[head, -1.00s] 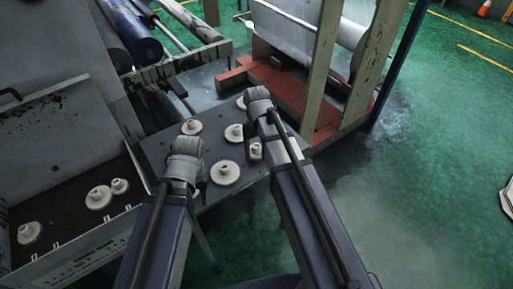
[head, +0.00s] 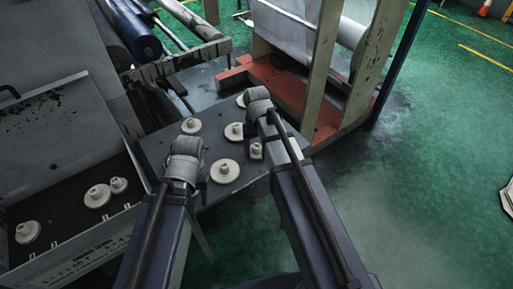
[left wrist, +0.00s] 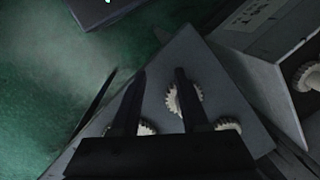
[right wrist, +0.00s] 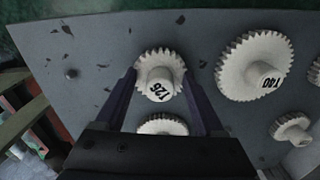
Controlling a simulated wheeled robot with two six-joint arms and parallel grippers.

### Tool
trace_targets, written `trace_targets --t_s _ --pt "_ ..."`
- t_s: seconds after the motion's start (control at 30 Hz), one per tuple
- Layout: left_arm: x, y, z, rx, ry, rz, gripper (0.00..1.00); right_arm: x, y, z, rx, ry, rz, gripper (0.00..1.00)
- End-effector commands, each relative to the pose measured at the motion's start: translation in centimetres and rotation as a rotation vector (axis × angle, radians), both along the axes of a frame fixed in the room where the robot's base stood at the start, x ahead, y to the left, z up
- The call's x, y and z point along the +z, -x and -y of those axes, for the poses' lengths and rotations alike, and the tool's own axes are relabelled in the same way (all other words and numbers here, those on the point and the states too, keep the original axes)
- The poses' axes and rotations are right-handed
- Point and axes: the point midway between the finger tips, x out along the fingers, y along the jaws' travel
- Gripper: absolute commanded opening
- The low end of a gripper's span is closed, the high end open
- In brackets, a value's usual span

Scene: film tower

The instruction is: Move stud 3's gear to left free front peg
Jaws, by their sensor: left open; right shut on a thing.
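In the right wrist view a cream toothed gear marked 26 (right wrist: 159,74) sits between the fingertips of my right gripper (right wrist: 160,88), which is shut on it. Whether the gear is clear of the plate I cannot tell. A bare dark peg (right wrist: 71,74) stands on the grey plate (right wrist: 110,35). In the head view my right gripper (head: 258,97) is over the plate's far right part, its fingertips hidden. My left gripper (left wrist: 158,80) is open and empty above the plate, near a gear (left wrist: 184,100). Stud numbers are not readable.
A large gear marked 40 (right wrist: 255,66), a smaller gear (right wrist: 291,129) and another gear (right wrist: 162,125) are near the held one. A grey open box (head: 75,247) with several gears stands at left. A wooden-posted frame (head: 318,75) rises beyond the right arm.

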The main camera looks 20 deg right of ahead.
Motion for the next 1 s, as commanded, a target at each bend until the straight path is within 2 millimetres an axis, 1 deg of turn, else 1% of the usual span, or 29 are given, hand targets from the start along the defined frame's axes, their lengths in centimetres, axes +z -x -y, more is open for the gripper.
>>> trace_targets --t_s 0.67,0.7,0.9,0.93,1.0 --pt "-1.05 0.0 0.0 0.0 0.0 0.0 0.45 -1.05 0.0 0.0 0.0 0.0 0.0 0.14" --pt "-0.95 0.0 0.0 0.0 0.0 0.0 0.45 -0.94 0.0 0.0 0.0 0.0 0.0 0.75" --pt "-0.94 0.0 0.0 0.0 0.0 0.0 0.45 -0.93 0.0 0.0 0.0 0.0 0.0 0.98" --pt "-0.94 0.0 0.0 0.0 0.0 0.0 0.45 -0.94 0.0 0.0 0.0 0.0 0.0 1.0" --pt "-0.94 0.0 0.0 0.0 0.0 0.0 0.45 -0.94 0.0 0.0 0.0 0.0 0.0 1.0"
